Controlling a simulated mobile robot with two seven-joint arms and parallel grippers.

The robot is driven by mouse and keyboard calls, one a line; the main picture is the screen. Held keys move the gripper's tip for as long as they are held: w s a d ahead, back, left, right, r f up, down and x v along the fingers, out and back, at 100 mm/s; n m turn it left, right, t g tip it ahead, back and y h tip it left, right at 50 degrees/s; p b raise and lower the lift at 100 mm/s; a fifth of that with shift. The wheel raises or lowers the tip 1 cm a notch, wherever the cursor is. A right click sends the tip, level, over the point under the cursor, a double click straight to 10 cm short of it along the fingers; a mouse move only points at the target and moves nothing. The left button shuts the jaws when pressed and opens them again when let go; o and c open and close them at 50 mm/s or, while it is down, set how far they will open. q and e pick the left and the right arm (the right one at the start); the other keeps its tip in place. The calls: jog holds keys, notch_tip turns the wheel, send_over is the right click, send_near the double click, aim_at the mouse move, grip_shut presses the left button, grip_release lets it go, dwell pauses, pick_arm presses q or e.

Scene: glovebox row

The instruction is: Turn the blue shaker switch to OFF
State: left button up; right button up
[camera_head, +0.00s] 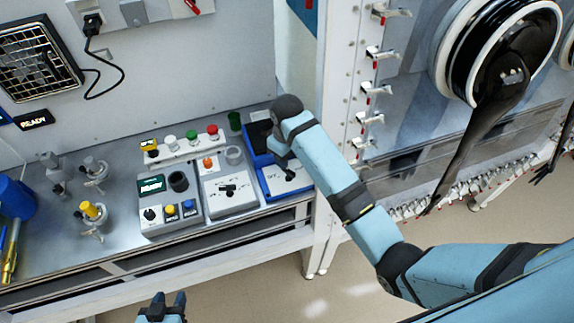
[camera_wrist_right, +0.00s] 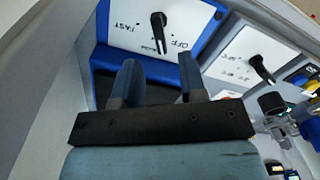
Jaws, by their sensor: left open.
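The blue shaker (camera_head: 268,178) stands at the right end of the bench, with a white front panel. Its black switch (camera_head: 290,174) also shows in the right wrist view (camera_wrist_right: 158,30), between FAST lettering on the left and OFF lettering on the right. The switch's narrow end points down in that view; I cannot tell exactly which mark it meets. My right gripper (camera_wrist_right: 159,78) is open and empty, its fingertips short of the switch. In the head view, my right wrist partly hides it and the shaker. My left gripper (camera_head: 167,302) is open and empty at the bottom edge, apart from the bench.
Left of the shaker is a grey box with a similar black switch (camera_head: 228,189), then a box with a green display (camera_head: 151,185). Coloured buttons (camera_head: 191,135) line the back. A white frame post (camera_head: 335,130) stands close on the right, beside a glovebox with a black glove (camera_head: 480,110).

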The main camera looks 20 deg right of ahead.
pick_arm(q)
jog(key=shift+w+p, duration=0.1)
jog(key=shift+p, duration=0.3)
pick_arm(e)
notch_tip(320, 180, up, 9)
pick_arm(q)
jog(key=shift+r, duration=0.1)
pick_arm(e)
jog(key=shift+f, duration=0.1)
